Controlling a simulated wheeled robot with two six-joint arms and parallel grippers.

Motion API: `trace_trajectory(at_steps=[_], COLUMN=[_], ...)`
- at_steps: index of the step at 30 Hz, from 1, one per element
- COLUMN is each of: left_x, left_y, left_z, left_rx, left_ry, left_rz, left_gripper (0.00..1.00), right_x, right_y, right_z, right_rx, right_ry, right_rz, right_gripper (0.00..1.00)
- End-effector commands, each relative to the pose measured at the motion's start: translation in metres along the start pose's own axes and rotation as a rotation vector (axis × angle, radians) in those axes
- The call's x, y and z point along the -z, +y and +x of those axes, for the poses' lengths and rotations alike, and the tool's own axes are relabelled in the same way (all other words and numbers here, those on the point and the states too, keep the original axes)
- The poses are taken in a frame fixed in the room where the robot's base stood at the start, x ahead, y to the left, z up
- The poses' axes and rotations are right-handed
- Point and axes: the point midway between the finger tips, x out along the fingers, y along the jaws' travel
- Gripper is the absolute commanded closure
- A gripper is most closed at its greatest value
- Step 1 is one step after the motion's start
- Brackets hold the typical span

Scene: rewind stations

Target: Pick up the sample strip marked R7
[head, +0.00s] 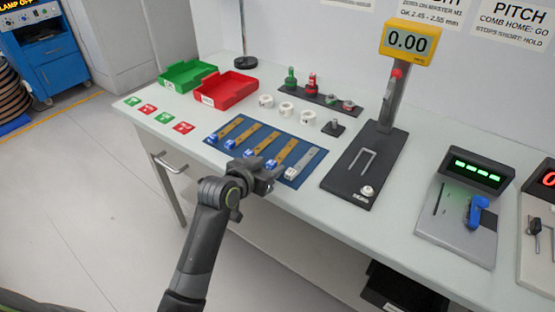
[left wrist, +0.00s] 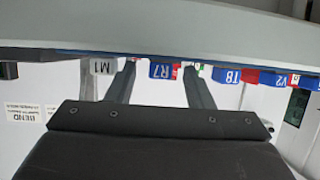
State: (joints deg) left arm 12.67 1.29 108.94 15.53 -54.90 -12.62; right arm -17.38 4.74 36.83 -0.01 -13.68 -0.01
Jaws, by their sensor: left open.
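The R7 strip is a brass-coloured bar (head: 283,152) with a blue end block. It lies on a blue mat (head: 307,178), beside the grey-ended silver strip (head: 308,160). In the left wrist view its blue R7 block (left wrist: 163,71) shows between my two fingers. The M1 block (left wrist: 103,66) is just outside the left finger. My left gripper (head: 264,173) is open and empty at the mat's front edge, close to the blue block. It partly covers the strips' near ends in the head view. My right gripper is not in view.
More brass strips (head: 232,127) lie left on the mat; their blocks include V2 (left wrist: 272,79). White rings (head: 286,109) stand behind. A gauge stand (head: 362,165) is at the right. Green (head: 187,74) and red (head: 227,90) trays stand back left.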

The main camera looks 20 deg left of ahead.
Motion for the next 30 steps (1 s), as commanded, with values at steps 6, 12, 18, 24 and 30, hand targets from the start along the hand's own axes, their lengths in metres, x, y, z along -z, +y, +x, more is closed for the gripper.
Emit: trace_trajectory(at_steps=[6,12,18,24,30], left_x=[0.000,0.000,0.000,0.000,0.018], left_y=[0.000,0.000,0.000,0.000,-0.001], left_z=[0.002,0.002,0.002,0.001,-0.005], left_rx=[0.000,0.000,0.000,0.001,0.001], left_ry=[0.000,-0.001,-0.001,0.000,0.004], left_rz=[0.000,0.000,0.000,0.000,0.003], left_gripper=[0.53,0.72,0.99,1.00,1.00], right_x=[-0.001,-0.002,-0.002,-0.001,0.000], right_y=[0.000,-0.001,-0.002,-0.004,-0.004], right_z=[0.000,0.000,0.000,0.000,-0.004], right_rx=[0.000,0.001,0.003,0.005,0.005], right_ry=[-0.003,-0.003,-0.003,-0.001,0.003], right_rz=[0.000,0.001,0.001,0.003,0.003], right_gripper=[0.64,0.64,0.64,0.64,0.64])
